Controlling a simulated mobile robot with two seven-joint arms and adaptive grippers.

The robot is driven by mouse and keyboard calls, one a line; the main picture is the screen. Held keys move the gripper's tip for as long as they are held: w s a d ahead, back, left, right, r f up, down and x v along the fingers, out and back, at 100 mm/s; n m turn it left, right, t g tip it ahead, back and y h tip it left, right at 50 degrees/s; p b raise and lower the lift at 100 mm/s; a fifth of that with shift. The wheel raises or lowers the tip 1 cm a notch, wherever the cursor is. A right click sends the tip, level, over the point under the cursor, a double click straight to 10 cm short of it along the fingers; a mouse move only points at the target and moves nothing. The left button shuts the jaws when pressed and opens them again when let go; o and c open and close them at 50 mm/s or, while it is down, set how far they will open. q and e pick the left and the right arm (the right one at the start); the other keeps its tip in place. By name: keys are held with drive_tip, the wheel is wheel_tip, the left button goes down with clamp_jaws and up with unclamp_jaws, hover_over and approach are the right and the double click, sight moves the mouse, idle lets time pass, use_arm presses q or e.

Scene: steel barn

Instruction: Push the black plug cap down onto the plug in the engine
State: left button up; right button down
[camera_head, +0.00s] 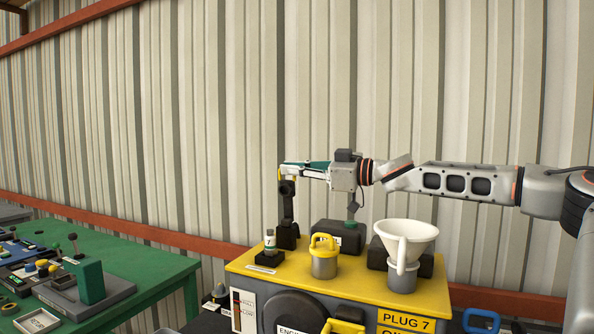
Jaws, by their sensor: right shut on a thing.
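My right gripper (284,173) reaches in from the right above the engine, its fingers pointing left. It is shut on the black plug cap (287,187), at the top of a black upright lead that runs down to a black block (288,236) on the engine. The fingers partly hide the cap's top. My left gripper is not in view.
A yellow-handled metal canister (324,258) and a white funnel (405,238) stand on the engine top, right of the plug. Dark blocks stand behind them. A green table (140,253) with tools and trays is at left. A ribbed metal wall is behind.

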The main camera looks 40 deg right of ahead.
drive_tip(key=shift+s+a+f+n, duration=0.1)
drive_tip(key=shift+s+a+n, duration=0.3)
drive_tip(key=shift+a+n, duration=0.35)
drive_tip(key=shift+s+a+f+n, duration=0.1)
drive_tip(key=shift+s+a+n, duration=0.3)
drive_tip(key=shift+a+n, duration=0.35)
drive_tip(key=shift+a, duration=0.1)
drive_tip(key=c, duration=2.2)
unclamp_jaws()
drive_tip(key=shift+s, duration=0.1)
drive_tip(key=shift+v, duration=5.95)
